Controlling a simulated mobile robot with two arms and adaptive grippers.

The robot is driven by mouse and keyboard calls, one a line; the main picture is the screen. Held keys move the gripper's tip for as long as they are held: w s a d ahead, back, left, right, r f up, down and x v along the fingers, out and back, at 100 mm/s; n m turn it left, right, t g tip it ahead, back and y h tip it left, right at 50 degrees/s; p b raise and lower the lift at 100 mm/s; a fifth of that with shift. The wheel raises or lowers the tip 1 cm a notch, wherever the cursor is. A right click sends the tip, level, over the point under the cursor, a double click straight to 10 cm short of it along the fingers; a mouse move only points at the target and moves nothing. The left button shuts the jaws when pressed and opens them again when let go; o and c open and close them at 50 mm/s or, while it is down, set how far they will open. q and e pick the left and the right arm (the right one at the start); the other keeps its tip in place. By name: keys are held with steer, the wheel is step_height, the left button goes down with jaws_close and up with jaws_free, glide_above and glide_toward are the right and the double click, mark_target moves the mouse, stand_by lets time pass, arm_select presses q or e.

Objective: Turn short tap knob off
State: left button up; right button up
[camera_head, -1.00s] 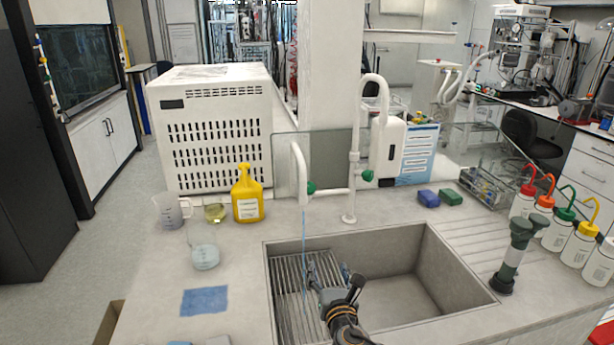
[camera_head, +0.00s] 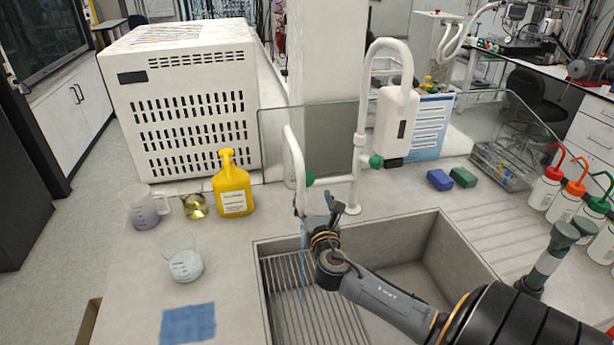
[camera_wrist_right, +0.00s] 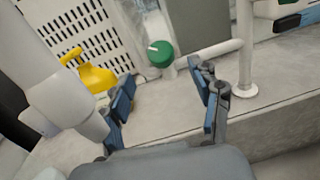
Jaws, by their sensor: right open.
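The short tap (camera_head: 294,160) is a white curved spout behind the sink's left part, with a thin blue stream of water (camera_head: 303,265) falling from it. Its green knob (camera_head: 309,180) sits on the right side of the tap. My right gripper (camera_head: 327,200) is open just below and in front of the knob. In the right wrist view the green knob (camera_wrist_right: 160,53) shows beyond the gap between the open fingers (camera_wrist_right: 165,100), apart from them. The white spout (camera_wrist_right: 60,95) is close to the left finger. My left gripper is not in view.
The tall tap (camera_head: 360,140) with another green knob (camera_head: 376,162) stands to the right. A glass panel (camera_head: 335,140) is behind. A yellow bottle (camera_head: 232,188) and beakers (camera_head: 185,265) stand left of the sink (camera_head: 440,245). Sponges (camera_head: 440,180) lie right.

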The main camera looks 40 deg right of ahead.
mark_target(307, 180)
steer(key=x, duration=0.8)
steer(key=shift+p, duration=0.35)
steer(key=shift+w+d, duration=0.15)
steer(key=shift+w, duration=0.2)
steer(key=shift+w+d, duration=0.2)
steer(key=shift+w, duration=0.05)
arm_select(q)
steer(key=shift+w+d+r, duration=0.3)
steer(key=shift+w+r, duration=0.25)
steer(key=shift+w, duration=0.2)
arm_select(e)
steer(key=c, duration=1.2)
